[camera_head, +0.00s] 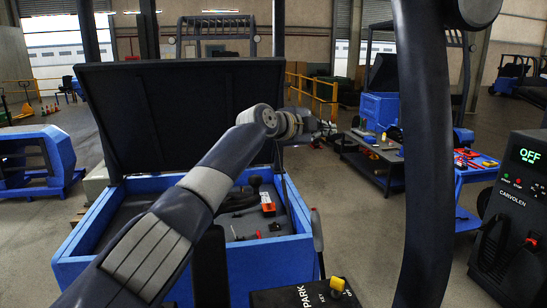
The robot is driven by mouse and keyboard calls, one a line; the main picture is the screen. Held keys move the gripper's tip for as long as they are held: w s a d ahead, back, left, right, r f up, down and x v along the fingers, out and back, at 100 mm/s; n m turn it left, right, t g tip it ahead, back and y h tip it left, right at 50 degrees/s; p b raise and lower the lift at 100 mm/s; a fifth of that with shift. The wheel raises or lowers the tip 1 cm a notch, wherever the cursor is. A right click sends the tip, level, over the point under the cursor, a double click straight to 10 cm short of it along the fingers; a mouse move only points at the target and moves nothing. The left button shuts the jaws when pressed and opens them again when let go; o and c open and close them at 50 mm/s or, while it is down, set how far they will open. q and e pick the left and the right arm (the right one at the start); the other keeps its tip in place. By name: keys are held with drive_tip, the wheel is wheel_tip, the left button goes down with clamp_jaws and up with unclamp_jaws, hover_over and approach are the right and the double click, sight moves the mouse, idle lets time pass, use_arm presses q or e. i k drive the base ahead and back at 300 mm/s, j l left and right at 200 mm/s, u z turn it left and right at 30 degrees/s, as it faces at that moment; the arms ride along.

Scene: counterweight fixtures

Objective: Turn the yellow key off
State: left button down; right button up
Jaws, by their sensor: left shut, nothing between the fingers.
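The yellow key (337,284) sits on a black panel (285,298) at the bottom of the picture, by the lettering "PARK". Its exact turn position is too small to tell. My left arm comes in from the lower left and crosses the blue compartment. My left gripper (326,128) is at the far end of that arm, well above and beyond the key in the picture. It is small and dark, shut and empty, and apart from the key. My right gripper is not in view.
A blue compartment (284,250) with a raised black lid (180,105) stands ahead. A dark curved post (424,150) rises right of the key. A black charger (520,185) at right shows "OFF". A workbench (376,155) and a blue tool cart (474,175) stand behind.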

sight(337, 284)
drive_tip(key=k, duration=1.45)
